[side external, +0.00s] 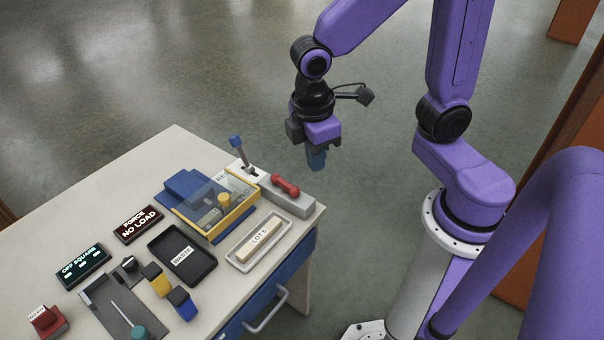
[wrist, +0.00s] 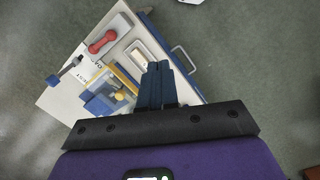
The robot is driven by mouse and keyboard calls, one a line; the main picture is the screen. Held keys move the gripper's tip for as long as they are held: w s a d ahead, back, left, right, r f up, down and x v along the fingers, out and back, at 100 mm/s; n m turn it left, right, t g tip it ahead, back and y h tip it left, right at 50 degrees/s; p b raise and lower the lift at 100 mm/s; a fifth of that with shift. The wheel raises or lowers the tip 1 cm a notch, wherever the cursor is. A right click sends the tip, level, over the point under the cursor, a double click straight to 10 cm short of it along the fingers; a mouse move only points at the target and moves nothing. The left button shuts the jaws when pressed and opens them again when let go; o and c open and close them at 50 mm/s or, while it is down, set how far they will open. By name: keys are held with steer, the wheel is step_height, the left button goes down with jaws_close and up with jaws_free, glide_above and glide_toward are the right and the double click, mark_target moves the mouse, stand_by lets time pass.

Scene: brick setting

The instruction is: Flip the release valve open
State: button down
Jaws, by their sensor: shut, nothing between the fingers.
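A lever with a blue tip (side external: 235,141) stands on a white base at the table's back corner, leaning a little to the left. It also shows in the wrist view (wrist: 54,80). Beside it a red handle (side external: 285,185) lies along a grey block; it also shows in the wrist view (wrist: 102,42). A partly hidden label starting "RE" is near the lever. I cannot tell for sure which one is the release valve. My gripper (side external: 317,165) is shut and empty, raised past the table's back edge, right of the lever and apart from it. Its blue fingers point down (wrist: 157,85).
A clear-covered box with a yellow frame (side external: 234,218) stands in front of the lever. A "LOT 5" tray (side external: 236,263), a black waste tray (side external: 159,243), two displays (side external: 138,224) and (side external: 83,266), and a red button (side external: 45,320) share the table. A drawer handle (side external: 266,317) juts out.

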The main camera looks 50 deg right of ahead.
steer(key=c, duration=1.8)
jaws_free()
steer(key=shift+y, duration=0.9)
steer(key=s+d, duration=0.1)
steer(key=s, duration=0.2)
steer(key=s+d+r, duration=0.1)
steer(key=s+d, duration=0.1)
steer(key=s, duration=0.2)
steer(key=s+d+r, duration=0.1)
steer(key=s, duration=0.2)
steer(key=shift+s+d, duration=0.15)
steer(key=shift+s, duration=0.25)
steer(key=o, duration=0.5)
steer(key=shift+s, duration=0.1)
steer(key=shift+c, duration=0.2)
steer(key=shift+o, duration=1.3)
steer(key=shift+w+f, duration=0.1)
steer(key=shift+w, duration=0.1)
steer(key=m, duration=1.4)
glide_above(285, 182)
step_height(285, 182, down, 7)
step_height(285, 182, down, 17)
steer(key=shift+f, duration=0.15)
jaws_close()
